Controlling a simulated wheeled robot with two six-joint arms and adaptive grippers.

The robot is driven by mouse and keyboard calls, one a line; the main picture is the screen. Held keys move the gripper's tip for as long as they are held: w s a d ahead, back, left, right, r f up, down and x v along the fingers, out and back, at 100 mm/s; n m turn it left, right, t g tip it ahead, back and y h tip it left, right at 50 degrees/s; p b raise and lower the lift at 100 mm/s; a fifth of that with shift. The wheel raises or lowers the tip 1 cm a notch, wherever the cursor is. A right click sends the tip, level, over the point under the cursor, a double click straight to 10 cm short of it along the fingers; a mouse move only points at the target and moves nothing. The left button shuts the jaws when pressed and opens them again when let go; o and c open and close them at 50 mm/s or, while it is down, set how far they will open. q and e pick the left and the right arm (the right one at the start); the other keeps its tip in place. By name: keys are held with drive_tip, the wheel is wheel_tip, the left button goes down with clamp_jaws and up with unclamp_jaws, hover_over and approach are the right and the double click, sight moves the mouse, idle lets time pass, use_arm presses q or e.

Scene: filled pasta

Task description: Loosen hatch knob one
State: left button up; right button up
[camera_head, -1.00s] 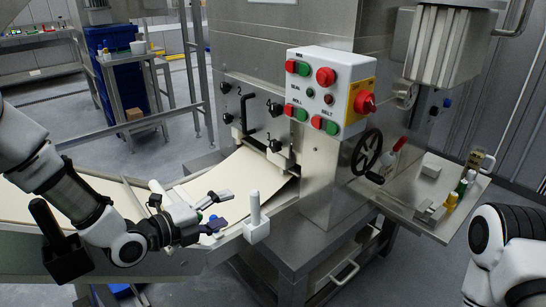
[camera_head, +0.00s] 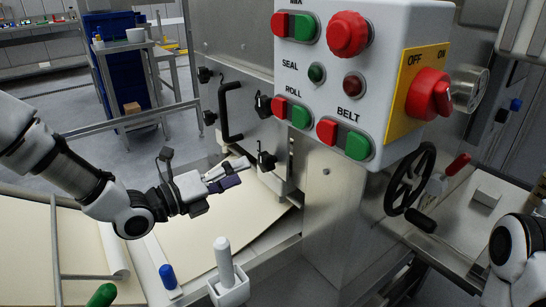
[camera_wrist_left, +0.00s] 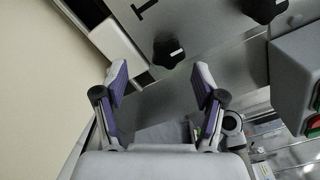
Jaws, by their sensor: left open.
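The hatch (camera_head: 240,55) is a steel panel on the machine's front, with several black star knobs and a bar handle (camera_head: 229,112). A lower black knob (camera_head: 266,160) sits just beyond my left gripper (camera_head: 230,175) in the head view. In the left wrist view, a black knob (camera_wrist_left: 168,52) with a white line lies just ahead of and between the open fingers of my left gripper (camera_wrist_left: 160,75), apart from them. A dark mark like a "1" is beside it. A second knob (camera_wrist_left: 264,9) is at the top edge. My right gripper is out of view.
The control box (camera_head: 345,75) with coloured buttons stands close on the right. A black handwheel (camera_head: 408,180) is below it. Dough sheet (camera_head: 195,240) lies on the belt under my left gripper. A white upright handle (camera_head: 224,262) stands at the front.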

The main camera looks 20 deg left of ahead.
sight(261, 164)
use_arm(q)
drive_tip(key=shift+w+d+r, duration=0.1)
drive_tip(key=shift+d+r, duration=0.1)
drive_tip(key=shift+d, duration=0.25)
drive_tip(key=shift+w+d+r, duration=0.1)
drive_tip(key=shift+d+r, duration=0.1)
drive_tip(key=shift+d, duration=0.25)
drive_tip(key=x, duration=0.4)
drive_tip(key=shift+w+d+f, duration=0.15)
drive_tip(key=shift+w+f, duration=0.05)
drive_tip(key=shift+w, duration=0.2)
drive_tip(key=shift+w+d+r, duration=0.15)
drive_tip(key=shift+w+d, duration=0.05)
drive_tip(key=shift+c, duration=0.4)
drive_tip(key=c, duration=1.1)
